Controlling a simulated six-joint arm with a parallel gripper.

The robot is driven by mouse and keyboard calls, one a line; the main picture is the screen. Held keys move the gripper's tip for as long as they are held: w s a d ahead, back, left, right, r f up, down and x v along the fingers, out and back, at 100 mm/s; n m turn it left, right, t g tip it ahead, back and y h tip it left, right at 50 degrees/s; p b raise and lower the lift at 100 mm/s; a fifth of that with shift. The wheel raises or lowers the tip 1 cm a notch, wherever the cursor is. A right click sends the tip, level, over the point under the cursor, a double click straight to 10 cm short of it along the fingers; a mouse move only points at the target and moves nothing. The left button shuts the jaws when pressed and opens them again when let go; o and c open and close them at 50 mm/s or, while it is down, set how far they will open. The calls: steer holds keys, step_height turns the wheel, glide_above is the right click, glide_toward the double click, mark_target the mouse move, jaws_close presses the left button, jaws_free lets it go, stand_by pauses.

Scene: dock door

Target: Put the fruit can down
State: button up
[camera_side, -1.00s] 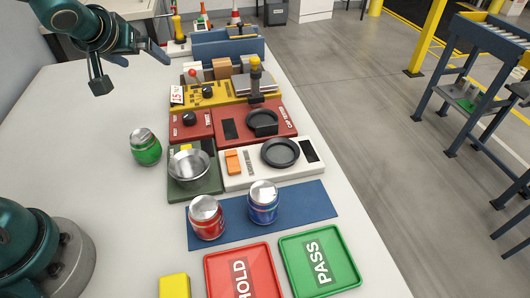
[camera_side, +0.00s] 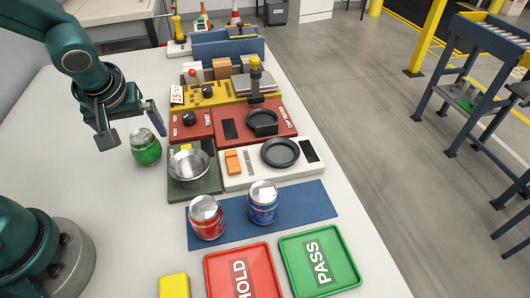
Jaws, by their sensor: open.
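Three cans with silver lids stand upright, and I cannot read which is the fruit can. The green can (camera_side: 146,150) stands on the white table left of the metal bowl. The red can (camera_side: 207,220) and the blue can (camera_side: 263,205) stand on the blue mat (camera_side: 310,204). My gripper (camera_side: 134,131) is open and empty, with its fingers apart above and just behind the green can. In the picture the right finger overlaps the region near that can's lid; whether it touches cannot be told.
A metal bowl (camera_side: 189,172) sits on a dark green base right of the green can. A white scale (camera_side: 312,150), red units and a yellow unit (camera_side: 214,96) line the table behind. A red HOLD tray (camera_side: 243,268) and green PASS tray (camera_side: 319,262) lie in front. The left table is clear.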

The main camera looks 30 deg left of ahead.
mark_target(140, 137)
steer(key=shift+x, duration=2.2)
jaws_close()
